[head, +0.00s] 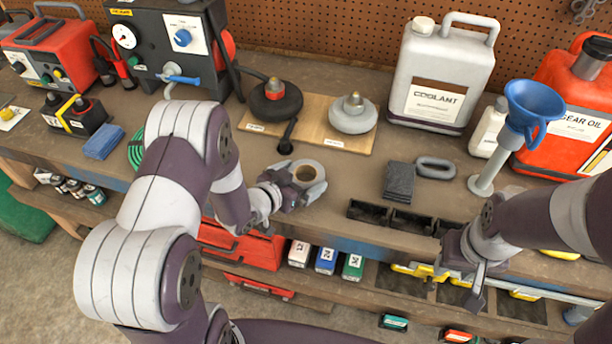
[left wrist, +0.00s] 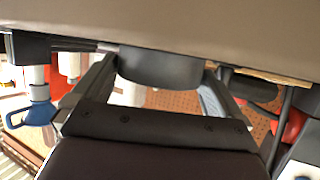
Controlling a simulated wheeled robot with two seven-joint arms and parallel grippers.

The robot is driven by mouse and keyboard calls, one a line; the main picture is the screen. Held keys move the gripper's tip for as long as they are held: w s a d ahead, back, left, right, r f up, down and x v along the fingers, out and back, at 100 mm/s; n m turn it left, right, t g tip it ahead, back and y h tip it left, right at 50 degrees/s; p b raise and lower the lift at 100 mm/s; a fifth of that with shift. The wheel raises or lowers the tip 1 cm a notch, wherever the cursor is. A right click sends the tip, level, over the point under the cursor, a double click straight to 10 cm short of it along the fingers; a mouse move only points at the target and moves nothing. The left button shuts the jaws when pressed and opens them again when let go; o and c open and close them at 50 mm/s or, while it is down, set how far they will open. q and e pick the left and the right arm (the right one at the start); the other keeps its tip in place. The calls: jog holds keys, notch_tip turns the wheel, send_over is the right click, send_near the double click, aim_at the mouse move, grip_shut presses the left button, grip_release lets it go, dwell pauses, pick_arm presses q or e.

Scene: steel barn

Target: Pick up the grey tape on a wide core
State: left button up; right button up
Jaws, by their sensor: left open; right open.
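The grey tape (head: 295,174), a short roll around a wide tan core, lies on the workbench near its front edge. My left gripper (head: 303,181) is low over the bench with its open fingers on either side of the roll. In the left wrist view, which is upside down, the tape (left wrist: 160,66) shows as a dark grey round side between the two fingers (left wrist: 155,88). Narrow gaps seem to remain beside it; contact is not clear. My right gripper (head: 468,283) is open and empty, in front of the bench at the right.
Behind the tape is a wooden board (head: 315,112) with two round knobbed things. To the right are dark sheets (head: 398,180), a grey oblong ring (head: 435,167), black bins (head: 390,216), a blue funnel (head: 535,100) and a coolant jug (head: 440,75). A blue pad (head: 103,142) lies left.

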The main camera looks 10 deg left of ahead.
aim_at(302, 165)
pick_arm(q)
jog(key=shift+w+d+f, duration=0.1)
jog(key=shift+w+f, duration=0.05)
jog(key=shift+w, duration=0.2)
jog(key=c, duration=0.7)
jog(key=shift+r, duration=0.25)
notch_tip(302, 165, up, 4)
jog(key=s+d+r, duration=0.2)
jog(key=d, duration=0.1)
jog(key=s+d+r, duration=0.2)
jog(key=d, duration=0.1)
jog(key=s+d+r, duration=0.2)
jog(key=d, duration=0.2)
jog(key=shift+s+r, duration=0.2)
jog(key=shift+r, duration=0.1)
